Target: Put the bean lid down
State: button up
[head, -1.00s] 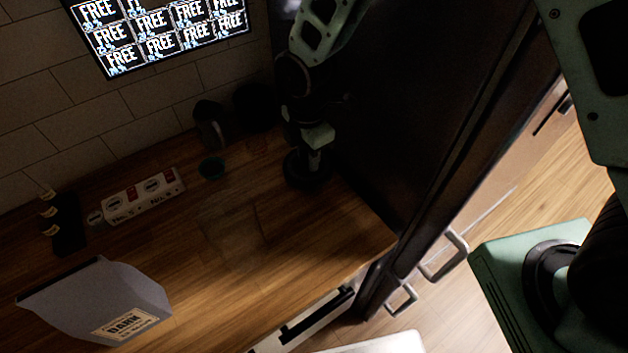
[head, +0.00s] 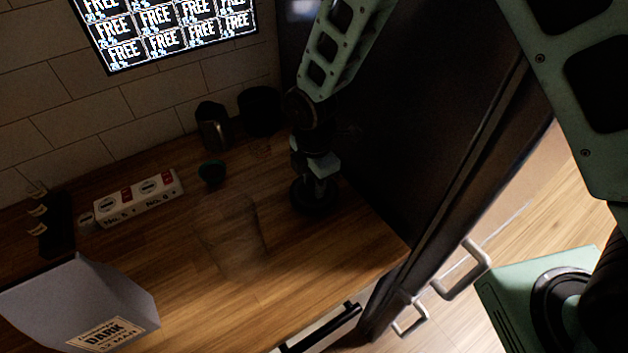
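My gripper (head: 318,180) points down over the right part of the wooden counter, beside the tall dark cabinet. A dark round disc, which looks like the bean lid (head: 316,203), sits flat at its fingertips. The disc moves with the gripper, so the fingers appear shut on it, though they are small and dark here. It is at or just above the counter; I cannot tell whether it touches. A faint see-through container (head: 233,240) seems to stand on the counter to the left of the lid.
A small dark green cup (head: 212,172), a dark canister (head: 213,128) and a black round pot (head: 262,110) stand near the wall. A white labelled box (head: 138,198), a black rack (head: 52,225) and a grey DARK bin (head: 85,300) are left. Counter in front of the lid is clear.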

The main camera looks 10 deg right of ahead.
jog(key=o, duration=0.4)
jog(key=shift+c, duration=0.2)
jog(key=shift+r, duration=0.1)
notch_tip(320, 180, up, 12)
jog(key=p, duration=0.9)
